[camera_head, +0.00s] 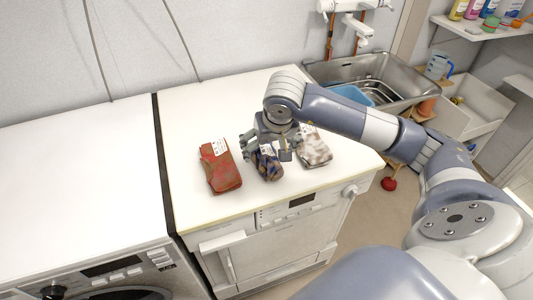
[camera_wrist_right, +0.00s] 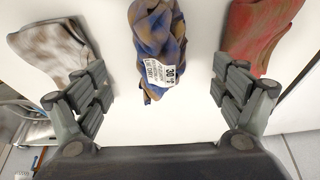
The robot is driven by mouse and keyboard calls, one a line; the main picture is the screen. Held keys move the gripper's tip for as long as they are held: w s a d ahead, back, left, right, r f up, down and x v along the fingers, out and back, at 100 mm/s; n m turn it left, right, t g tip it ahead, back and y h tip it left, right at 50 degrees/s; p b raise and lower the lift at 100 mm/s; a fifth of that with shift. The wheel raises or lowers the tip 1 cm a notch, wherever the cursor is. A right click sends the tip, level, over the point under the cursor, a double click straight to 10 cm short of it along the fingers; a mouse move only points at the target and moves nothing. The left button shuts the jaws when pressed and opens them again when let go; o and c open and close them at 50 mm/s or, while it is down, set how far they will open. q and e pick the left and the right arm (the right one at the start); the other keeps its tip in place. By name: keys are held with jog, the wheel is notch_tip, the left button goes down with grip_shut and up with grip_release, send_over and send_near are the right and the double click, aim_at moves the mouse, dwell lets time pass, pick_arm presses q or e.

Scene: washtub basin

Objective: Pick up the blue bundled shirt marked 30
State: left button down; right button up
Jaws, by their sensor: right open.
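The blue bundled shirt (camera_head: 267,166) lies on the white top of the right-hand machine, between a red bundle and a pale bundle. It has brown patches, and in the right wrist view the bundle (camera_wrist_right: 158,45) carries a white tag reading 30. My right gripper (camera_head: 269,150) is above it and partly hides it in the head view. In the right wrist view the gripper (camera_wrist_right: 160,92) has its fingers wide apart, one on each side of the blue bundle, with nothing between the pads held. My left gripper is not in view.
The red bundle (camera_head: 220,166) lies to the left and the pale grey-brown bundle (camera_head: 314,148) to the right, both close by. The white machine top (camera_head: 205,115) is otherwise clear. A sink (camera_head: 385,72) with a blue basin stands beyond at the back right.

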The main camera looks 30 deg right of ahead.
aim_at(267, 149)
jog(key=shift+w+d+f, duration=0.1)
jog(key=shift+w+f, duration=0.15)
jog(key=shift+f, duration=0.15)
jog(key=p+x, duration=0.1)
jog(key=x, duration=0.3)
jog(key=shift+w+p, duration=0.25)
jog(key=shift+p, duration=0.15)
jog(key=shift+w+d+f, duration=0.1)
jog(key=shift+w+f, duration=0.15)
jog(key=shift+f, duration=0.15)
jog(key=shift+r, duration=0.1)
jog(key=c, duration=1.3)
